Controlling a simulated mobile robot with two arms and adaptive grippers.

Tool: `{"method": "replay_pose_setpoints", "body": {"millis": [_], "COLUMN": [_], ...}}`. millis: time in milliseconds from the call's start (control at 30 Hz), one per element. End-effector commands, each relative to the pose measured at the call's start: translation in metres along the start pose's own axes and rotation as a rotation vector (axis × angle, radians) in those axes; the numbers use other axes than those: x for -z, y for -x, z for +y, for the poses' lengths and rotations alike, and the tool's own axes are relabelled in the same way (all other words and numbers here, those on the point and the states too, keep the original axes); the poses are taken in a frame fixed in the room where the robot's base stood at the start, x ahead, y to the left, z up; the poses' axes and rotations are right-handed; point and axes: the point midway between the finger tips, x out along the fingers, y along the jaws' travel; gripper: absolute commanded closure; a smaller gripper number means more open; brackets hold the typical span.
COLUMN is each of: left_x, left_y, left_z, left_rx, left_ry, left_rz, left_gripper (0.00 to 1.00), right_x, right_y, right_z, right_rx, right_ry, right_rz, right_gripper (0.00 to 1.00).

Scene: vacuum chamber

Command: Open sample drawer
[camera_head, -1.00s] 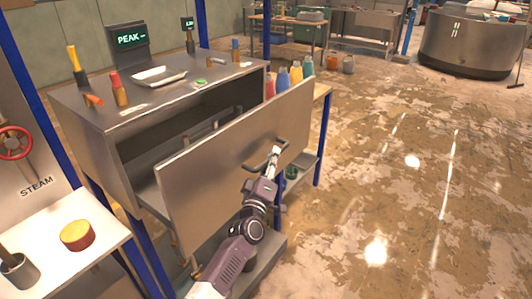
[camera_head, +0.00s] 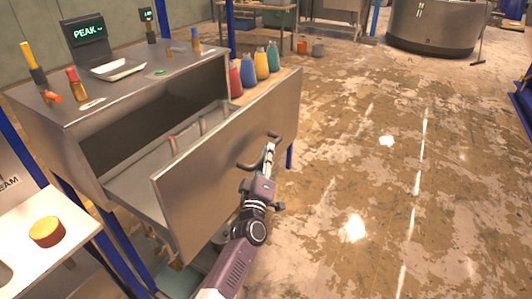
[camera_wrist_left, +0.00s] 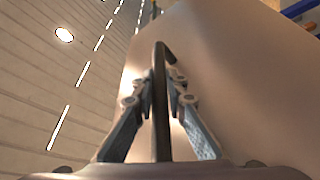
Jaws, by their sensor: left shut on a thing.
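The sample drawer (camera_head: 215,165) is a metal drawer with a broad flat front, standing pulled out from the metal cabinet (camera_head: 62,150). Its inside shows behind the front, with some upright items in it. A dark bar handle (camera_head: 250,165) sits on the front; in the left wrist view the handle (camera_wrist_left: 161,110) runs between the two fingers. My left gripper (camera_head: 270,150) is shut on the handle, and it also shows in the left wrist view (camera_wrist_left: 160,85). My right gripper is in neither view.
On the cabinet top stand a PEAK display (camera_head: 86,34), a white tray (camera_head: 117,69) and several small bottles. Coloured bottles (camera_head: 248,70) stand behind the drawer. A side table (camera_head: 30,265) with a yellow-red round thing (camera_head: 47,232) is at lower left. The floor at right is clear.

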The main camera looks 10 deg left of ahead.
Motion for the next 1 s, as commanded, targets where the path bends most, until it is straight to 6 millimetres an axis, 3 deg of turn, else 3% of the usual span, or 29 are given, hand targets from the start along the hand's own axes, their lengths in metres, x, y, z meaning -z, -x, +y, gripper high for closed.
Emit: {"method": "replay_pose_setpoints", "body": {"millis": [167, 567, 1000], "left_x": [-0.001, -0.001, -0.001], "left_y": [0.000, 0.008, 0.091], "left_z": [-0.001, -0.002, -0.002], "left_rx": [0.002, 0.002, 0.004], "left_ry": [0.000, 0.001, 0.000], "left_rz": [-0.003, -0.002, -0.003], "left_gripper": [0.70, 0.70, 0.70], "right_x": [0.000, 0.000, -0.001], "right_y": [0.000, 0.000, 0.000], "right_z": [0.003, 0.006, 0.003], "right_rx": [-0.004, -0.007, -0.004], "right_ry": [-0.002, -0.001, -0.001], "right_rz": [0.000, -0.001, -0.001], "right_gripper": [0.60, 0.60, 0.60]}}
